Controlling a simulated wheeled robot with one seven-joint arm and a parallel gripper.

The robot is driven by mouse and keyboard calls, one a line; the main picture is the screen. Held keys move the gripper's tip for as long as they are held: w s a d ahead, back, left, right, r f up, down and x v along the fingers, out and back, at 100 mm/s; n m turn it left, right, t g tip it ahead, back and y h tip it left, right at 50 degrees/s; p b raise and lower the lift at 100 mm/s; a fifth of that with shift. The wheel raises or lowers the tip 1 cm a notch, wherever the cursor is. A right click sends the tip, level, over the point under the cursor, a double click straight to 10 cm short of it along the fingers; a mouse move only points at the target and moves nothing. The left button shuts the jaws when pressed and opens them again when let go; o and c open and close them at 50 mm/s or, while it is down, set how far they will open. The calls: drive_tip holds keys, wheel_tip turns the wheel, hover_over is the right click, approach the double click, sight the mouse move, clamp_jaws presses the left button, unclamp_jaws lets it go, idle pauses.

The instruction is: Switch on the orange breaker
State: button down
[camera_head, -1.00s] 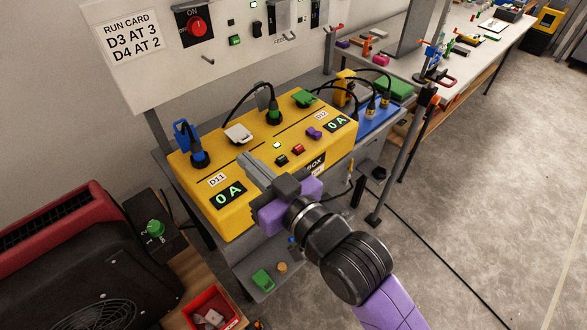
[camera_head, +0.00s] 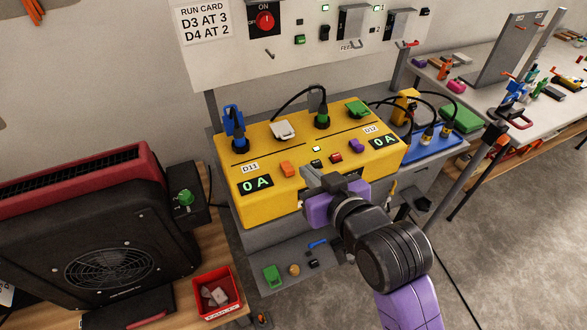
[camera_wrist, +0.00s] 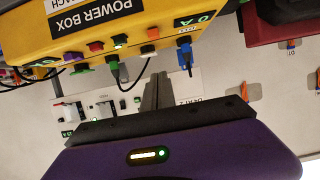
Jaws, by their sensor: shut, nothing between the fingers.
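The orange breaker (camera_head: 287,168) is a small lever on the front of the yellow power box (camera_head: 245,208), beside the D11 label and above the left 0 A display (camera_head: 255,185). In the wrist view, upside down, an orange part (camera_wrist: 184,41) shows near the blue plug. My gripper (camera_head: 307,172) is shut and empty. Its fingertips are just right of the orange breaker and in front of the box; I cannot tell whether they touch the box. The grey fingers also show in the wrist view (camera_wrist: 157,78). Both displays read 0 A.
A blue plug (camera_head: 237,135), white part (camera_head: 284,130) and green plugs stand on top. The black heater (camera_head: 110,240) is at left, with a red bin (camera_head: 216,292) below.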

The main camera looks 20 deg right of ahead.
hover_over(293, 182)
wheel_tip(293, 182, down, 3)
drive_tip(key=shift+w+f+p, duration=0.1)
drive_tip(key=shift+p, duration=0.3)
wheel_tip(293, 182, down, 3)
drive_tip(key=shift+f, duration=0.65)
drive_tip(key=shift+f, duration=0.5)
drive_tip(key=shift+r, duration=0.15)
drive_tip(key=shift+r+p, duration=0.7)
drive_tip(key=shift+p, duration=0.15)
